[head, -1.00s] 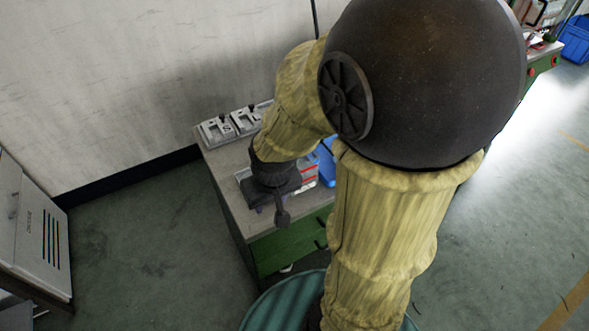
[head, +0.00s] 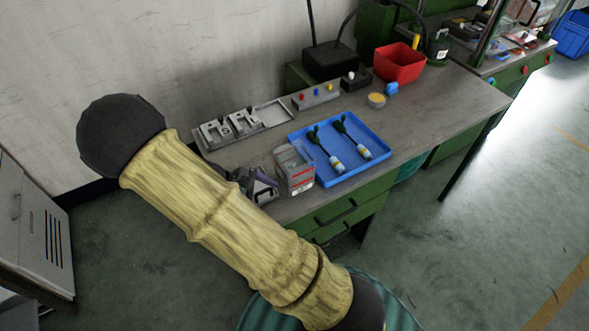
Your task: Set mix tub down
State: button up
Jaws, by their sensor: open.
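A small round tub with a yellow top (head: 376,100), which looks like the mix tub, stands on the grey bench (head: 440,112) in front of the red bin. It appears upright, with nothing holding it. My gripper (head: 262,183) is only partly visible behind my arm, at the bench's near left end beside a grey box with red labels (head: 295,169). It is open and well to the left of the tub; its fingertips are hard to make out.
A blue tray (head: 369,172) holds two dark-and-yellow plug-like parts. Behind stand a metal fixture (head: 232,128), a button box (head: 316,96), the red bin (head: 399,64) and a small blue item (head: 392,88) touching or close to the tub. The bench's right part is clear.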

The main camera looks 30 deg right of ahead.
aim_at(280, 162)
jog(key=w+n+h, duration=0.1)
jog(key=w+n+t+h, duration=0.1)
jog(key=h, duration=0.1)
jog(key=w+a+r+n+h, duration=0.1)
jog(key=shift+w+n+h+p, duration=0.2)
jog(key=shift+n+h+p, duration=0.1)
jog(key=shift+h+p, duration=0.1)
jog(key=w+a+r+n+t+h, duration=0.2)
jog(key=w+a+n+t+h, duration=0.1)
jog(key=a+h, duration=0.1)
jog(key=shift+w+r+n, duration=0.3)
jog(key=shift+w+r, duration=0.1)
jog(key=d+p, duration=0.3)
jog(key=d, duration=0.9)
jog(key=shift+w+d, duration=0.15)
